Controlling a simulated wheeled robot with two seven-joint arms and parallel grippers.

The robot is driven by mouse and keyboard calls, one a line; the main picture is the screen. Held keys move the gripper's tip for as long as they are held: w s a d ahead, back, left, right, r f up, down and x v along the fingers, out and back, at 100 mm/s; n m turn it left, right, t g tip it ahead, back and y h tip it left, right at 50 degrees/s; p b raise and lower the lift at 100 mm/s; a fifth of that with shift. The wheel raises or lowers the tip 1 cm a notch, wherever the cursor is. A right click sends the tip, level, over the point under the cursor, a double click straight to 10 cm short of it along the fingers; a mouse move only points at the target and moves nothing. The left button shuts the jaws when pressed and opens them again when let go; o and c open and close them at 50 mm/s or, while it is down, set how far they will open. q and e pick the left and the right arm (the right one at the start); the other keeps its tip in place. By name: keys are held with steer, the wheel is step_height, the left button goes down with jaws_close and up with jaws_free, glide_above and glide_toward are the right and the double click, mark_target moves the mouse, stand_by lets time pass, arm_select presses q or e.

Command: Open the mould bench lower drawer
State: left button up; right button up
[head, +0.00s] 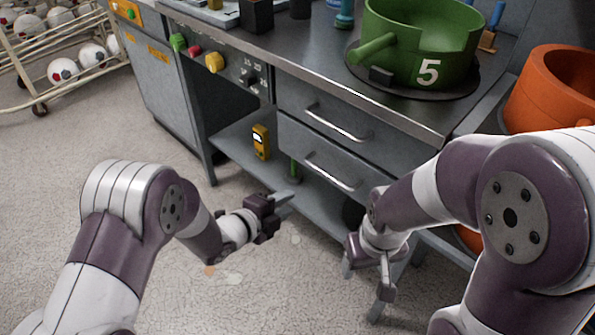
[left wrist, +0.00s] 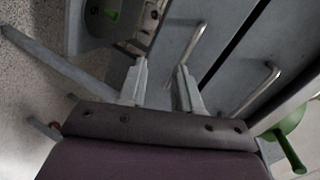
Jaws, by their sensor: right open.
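The mould bench has two grey drawers that look shut, one above the other. The lower drawer (head: 300,145) has a silver bar handle (head: 330,173), which also shows in the left wrist view (left wrist: 193,42). The upper drawer's handle (head: 337,124) is the right-hand bar in the left wrist view (left wrist: 257,92). My left gripper (head: 286,203) is in front of and below the lower handle, apart from it. Its fingers are spread and empty in the left wrist view (left wrist: 161,85). My right gripper (head: 364,290) is open and empty, low in front of the bench's right part.
A green mould (head: 425,40) marked 5 stands on the bench top. An orange mould (head: 555,95) is at the right. A yellow device (head: 261,142) stands on the lower shelf (head: 235,145). A ball rack (head: 60,55) is at the far left. The floor at left is clear.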

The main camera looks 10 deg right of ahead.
mark_target(326, 174)
arm_select(q)
steer(key=w+d+m+b, duration=0.1)
steer(key=w+d, duration=0.1)
steer(key=d, duration=0.1)
steer(key=w+d+m+h+b, duration=0.1)
steer(key=w+d, duration=0.2)
steer(key=d, duration=0.1)
steer(key=w+d+m+b, duration=0.1)
steer(key=w+d, duration=0.1)
steer(key=d, duration=0.2)
steer(key=shift+w+d+r+t, duration=0.2)
steer(key=shift+r+t, duration=0.1)
steer(key=shift+r, duration=0.1)
steer(key=shift+c, duration=0.3)
jaws_close()
